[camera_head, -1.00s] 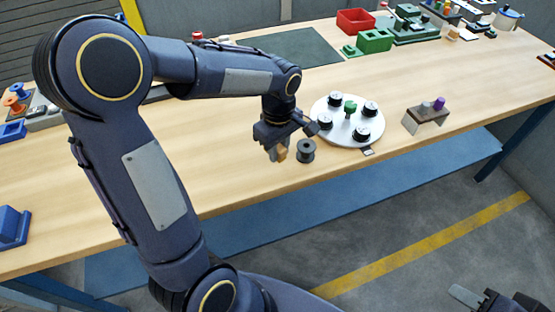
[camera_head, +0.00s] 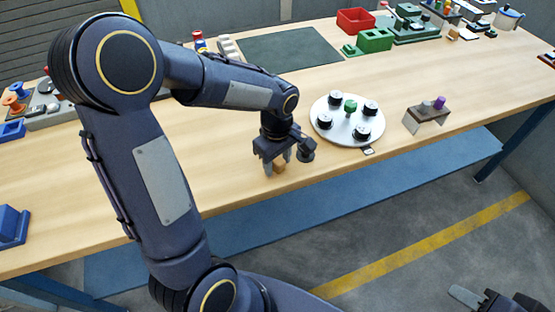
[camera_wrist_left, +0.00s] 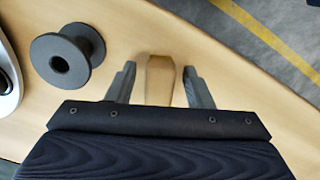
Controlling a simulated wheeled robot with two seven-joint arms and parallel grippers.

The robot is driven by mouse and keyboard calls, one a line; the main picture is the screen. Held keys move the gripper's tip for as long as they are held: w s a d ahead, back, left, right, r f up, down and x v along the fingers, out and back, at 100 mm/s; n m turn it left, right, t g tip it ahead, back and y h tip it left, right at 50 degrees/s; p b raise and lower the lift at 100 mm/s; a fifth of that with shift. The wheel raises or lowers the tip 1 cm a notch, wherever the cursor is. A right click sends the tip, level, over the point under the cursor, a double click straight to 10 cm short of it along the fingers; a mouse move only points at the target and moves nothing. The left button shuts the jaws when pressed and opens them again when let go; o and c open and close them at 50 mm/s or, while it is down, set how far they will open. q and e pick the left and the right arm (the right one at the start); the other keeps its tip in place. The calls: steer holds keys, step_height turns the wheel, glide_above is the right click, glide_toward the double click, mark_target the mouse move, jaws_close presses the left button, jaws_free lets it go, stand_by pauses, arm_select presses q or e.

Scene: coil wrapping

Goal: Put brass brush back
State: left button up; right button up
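A tan, block-like piece, likely the brass brush (camera_head: 279,167), stands near the table's front edge. In the left wrist view the brush (camera_wrist_left: 160,80) is between the two fingers, with a gap on each side. No bristles can be made out. My left gripper (camera_head: 278,163) is open around it, low over the table. The left gripper also shows in its wrist view (camera_wrist_left: 160,88). My right gripper (camera_head: 490,300) is only partly in view at the bottom right corner, away from the table, and its opening is unclear.
A dark spool (camera_head: 307,151) is close to the right of my left gripper. Beyond it is a round white plate (camera_head: 346,140) with several black spools.

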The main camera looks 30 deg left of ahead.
mark_target(277, 159)
arm_select(q)
step_height(277, 159, up, 12)
steer(key=s+d+m+t+h, duration=0.1)
steer(key=s+m+t, duration=0.1)
steer(key=s+m, duration=0.4)
steer(key=s+d+f+m+t+h, duration=0.1)
steer(key=s+d+m+t+h, duration=0.1)
steer(key=s+m, duration=0.4)
steer(key=s+t, duration=0.1)
steer(key=s, duration=0.3)
steer(key=shift+s+f+m+t+h+p, duration=0.2)
steer(key=shift+s+m+t+h+p, duration=0.1)
steer(key=shift+m+p, duration=0.1)
